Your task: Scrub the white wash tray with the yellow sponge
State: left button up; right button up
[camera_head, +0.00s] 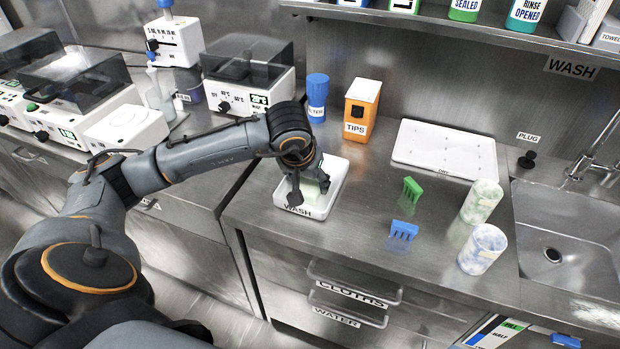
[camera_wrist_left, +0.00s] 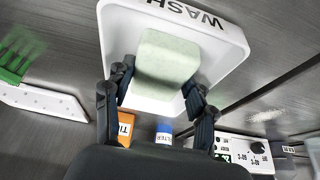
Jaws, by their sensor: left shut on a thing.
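The white wash tray (camera_head: 283,205), labelled WASH at its front, sits on the steel counter near its left end. It also fills the upper middle of the left wrist view (camera_wrist_left: 228,52). My left gripper (camera_head: 310,188) reaches down into the tray, with its fingers on either side of the sponge (camera_wrist_left: 165,68). The sponge looks pale yellow-green and is a rounded block. The gripper is shut on it. The sponge is over or on the tray floor; contact underneath is hidden. In the head view the gripper mostly covers the sponge. My right gripper is out of view.
An orange tips box (camera_head: 361,110) and a blue-capped bottle (camera_head: 317,95) stand behind the tray. A white flat tray (camera_head: 445,148), green clip (camera_head: 412,188), blue clip (camera_head: 403,229), two marbled cups (camera_head: 482,249) and a sink (camera_head: 570,235) lie to the right.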

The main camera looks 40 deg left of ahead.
pick_arm(q)
jog(key=shift+w+a+b, duration=0.2)
jog(key=shift+w, duration=0.65)
jog(key=shift+w+a+b, duration=0.15)
jog(key=shift+w+a, duration=0.05)
jog(key=shift+w, duration=0.65)
jog(key=shift+s+d+b, duration=0.2)
jog(key=shift+s, duration=0.6)
jog(key=shift+s+d+b, duration=0.15)
jog(key=shift+s, duration=0.6)
jog(key=shift+s+d, duration=0.1)
jog(key=shift+s, duration=0.1)
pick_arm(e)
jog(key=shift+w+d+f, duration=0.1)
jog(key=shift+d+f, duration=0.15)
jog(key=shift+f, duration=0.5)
pick_arm(q)
notch_tip(320, 180, up, 5)
jog(key=p, duration=0.3)
jog(key=shift+f, duration=0.15)
jog(key=shift+r+p, duration=1.05)
jog(key=shift+r, duration=0.65)
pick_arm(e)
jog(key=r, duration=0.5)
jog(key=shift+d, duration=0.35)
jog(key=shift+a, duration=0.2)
